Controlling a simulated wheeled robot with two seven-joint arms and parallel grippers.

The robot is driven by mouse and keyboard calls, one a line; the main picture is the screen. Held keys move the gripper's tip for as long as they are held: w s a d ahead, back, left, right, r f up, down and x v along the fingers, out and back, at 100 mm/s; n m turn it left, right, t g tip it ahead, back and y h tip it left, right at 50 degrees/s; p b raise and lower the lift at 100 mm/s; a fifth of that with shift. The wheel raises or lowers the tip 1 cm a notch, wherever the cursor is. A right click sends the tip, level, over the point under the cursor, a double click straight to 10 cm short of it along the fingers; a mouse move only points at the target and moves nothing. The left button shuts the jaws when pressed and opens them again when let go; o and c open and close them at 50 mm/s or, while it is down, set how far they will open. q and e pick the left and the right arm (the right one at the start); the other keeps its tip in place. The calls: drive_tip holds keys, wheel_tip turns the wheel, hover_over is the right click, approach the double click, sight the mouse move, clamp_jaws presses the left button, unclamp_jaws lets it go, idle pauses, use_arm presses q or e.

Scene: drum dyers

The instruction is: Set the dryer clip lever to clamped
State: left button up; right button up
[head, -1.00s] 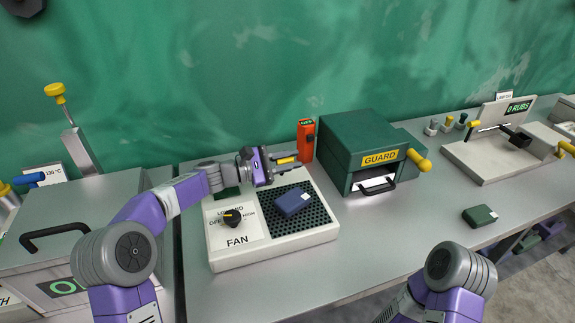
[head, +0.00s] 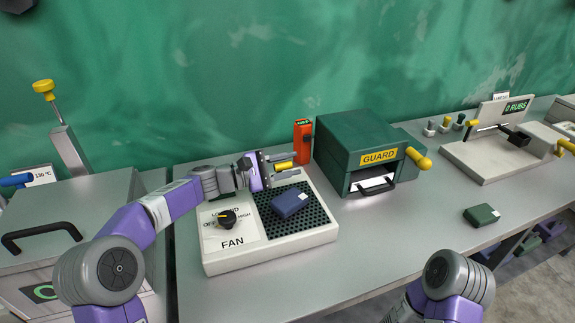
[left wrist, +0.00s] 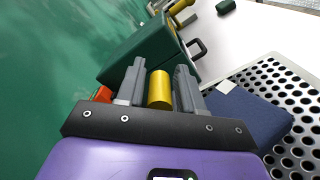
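The fan dryer (head: 270,248) is a pale box on the bench with a black perforated plate. The yellow clip lever grip (head: 284,165) is at its back edge, and it shows as a yellow cylinder in the left wrist view (left wrist: 160,88). My left gripper (head: 286,166) is open, with one finger on each side of the yellow grip. In the left wrist view narrow gaps show between the grip and the fingers (left wrist: 159,87). The lever's base is hidden by my gripper. A dark blue block (head: 290,203) lies on the plate. My right gripper is out of view.
A green guard box (head: 358,140) with a yellow handle stands right of the dryer. An orange-red post (head: 303,142) stands just behind the lever. A dark green block (head: 481,215) lies on the bench at right. The bench front between them is clear.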

use_arm(q)
drive_tip(key=shift+o, duration=0.8)
wheel_tip(320, 180, up, 10)
drive_tip(key=p, duration=0.4)
